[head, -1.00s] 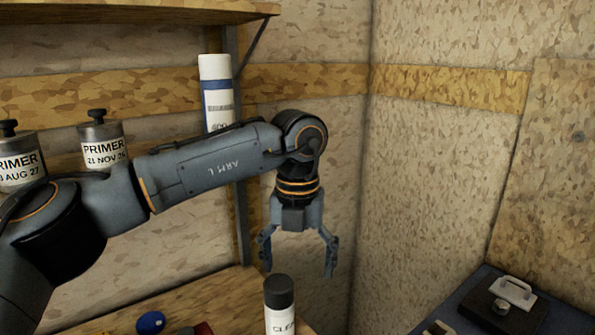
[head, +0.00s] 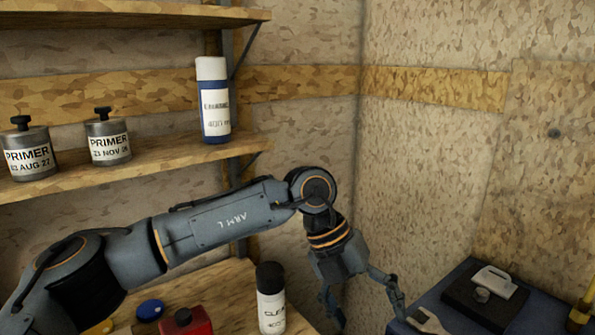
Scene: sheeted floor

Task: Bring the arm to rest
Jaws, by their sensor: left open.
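My left arm comes in from the lower left, and its gripper (head: 365,308) hangs at the right end of the lower shelf, tilted down to the right. Its fingers are spread apart with nothing between them. A white bottle with a black cap (head: 271,298), its label starting "CLEA", stands on the lower shelf to the left of the gripper, apart from it. My right gripper is not in view.
Two grey primer tins (head: 31,150) (head: 108,138) and a blue-and-white bottle (head: 213,100) stand on the middle shelf (head: 160,155). A red container (head: 186,322) and blue lid (head: 150,309) are below.

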